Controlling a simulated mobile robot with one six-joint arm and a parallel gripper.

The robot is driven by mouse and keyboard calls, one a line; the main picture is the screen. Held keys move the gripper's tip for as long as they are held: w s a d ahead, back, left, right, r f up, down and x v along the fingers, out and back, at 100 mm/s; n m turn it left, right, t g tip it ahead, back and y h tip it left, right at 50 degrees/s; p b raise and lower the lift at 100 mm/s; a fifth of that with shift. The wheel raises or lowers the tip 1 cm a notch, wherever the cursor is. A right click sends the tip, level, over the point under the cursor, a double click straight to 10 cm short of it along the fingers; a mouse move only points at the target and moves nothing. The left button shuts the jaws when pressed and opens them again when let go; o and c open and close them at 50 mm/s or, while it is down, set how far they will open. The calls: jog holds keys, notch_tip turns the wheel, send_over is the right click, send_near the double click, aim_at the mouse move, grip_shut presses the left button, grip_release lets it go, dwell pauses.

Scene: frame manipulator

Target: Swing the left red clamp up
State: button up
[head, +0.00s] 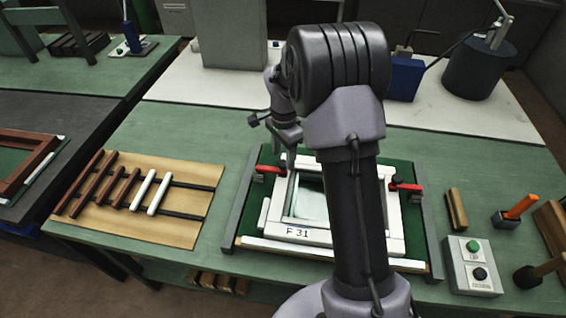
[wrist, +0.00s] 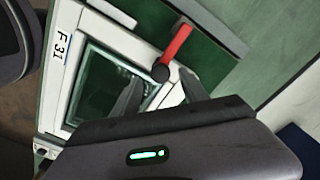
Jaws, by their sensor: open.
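The left red clamp (head: 270,170) lies low at the left side of a white frame (head: 300,234) marked F 31. In the wrist view its red handle (wrist: 177,43) slants away from a round black knob (wrist: 160,73) near the frame's edge. My gripper (head: 291,160) hangs just above and beside this clamp, pointing down. In the wrist view my gripper (wrist: 163,88) shows its dark fingers apart with the knob between and beyond their tips. I cannot tell whether they touch it. The right red clamp (head: 406,187) lies at the frame's right side, beyond my arm.
A tan board (head: 190,178) with brown and white strips lies to the left. A button box (head: 472,266) and an orange-handled tool (head: 521,207) stand to the right. A grey rail (head: 243,200) borders the green fixture on the left. My arm hides part of the frame.

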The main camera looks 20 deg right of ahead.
notch_tip(320, 180, down, 2)
jog(key=shift+f, duration=0.25)
grip_shut()
jog(key=shift+r, duration=0.1)
dwell(1.2)
